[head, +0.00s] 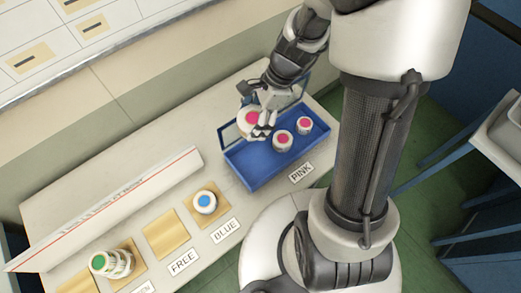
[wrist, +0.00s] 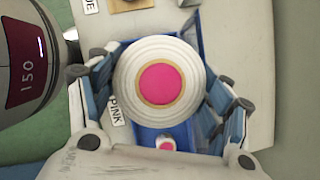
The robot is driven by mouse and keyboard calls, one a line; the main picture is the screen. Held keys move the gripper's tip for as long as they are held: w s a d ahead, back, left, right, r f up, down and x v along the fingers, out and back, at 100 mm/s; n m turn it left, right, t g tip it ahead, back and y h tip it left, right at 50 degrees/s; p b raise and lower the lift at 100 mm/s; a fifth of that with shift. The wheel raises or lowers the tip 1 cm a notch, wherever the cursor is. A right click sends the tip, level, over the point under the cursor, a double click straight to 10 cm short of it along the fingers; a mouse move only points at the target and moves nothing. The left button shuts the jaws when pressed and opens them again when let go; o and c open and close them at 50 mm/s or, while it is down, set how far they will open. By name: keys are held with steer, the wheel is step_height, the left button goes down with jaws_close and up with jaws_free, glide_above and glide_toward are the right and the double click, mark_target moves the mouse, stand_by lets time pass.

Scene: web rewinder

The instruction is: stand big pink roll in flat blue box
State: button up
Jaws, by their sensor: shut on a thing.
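The big pink roll (wrist: 160,84), white with a pink core, sits between the fingers of my gripper (wrist: 158,95) in the wrist view. In the head view my gripper (head: 262,122) is shut on the big pink roll (head: 248,118) at the left part of the flat blue box (head: 262,170). Its pink end faces up. Whether its bottom touches the box floor is hidden. Two smaller pink rolls stand in the box, one near the middle (head: 283,140) and one toward the right end (head: 304,124).
A PINK label (head: 301,172) lies in front of the box. A long white sign (head: 110,207) stands behind the pads.

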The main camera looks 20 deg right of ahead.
step_height(320, 180, down, 25)
steer(key=b, duration=1)
steer(key=shift+s+r, duration=0.1)
steer(key=o, duration=1.2)
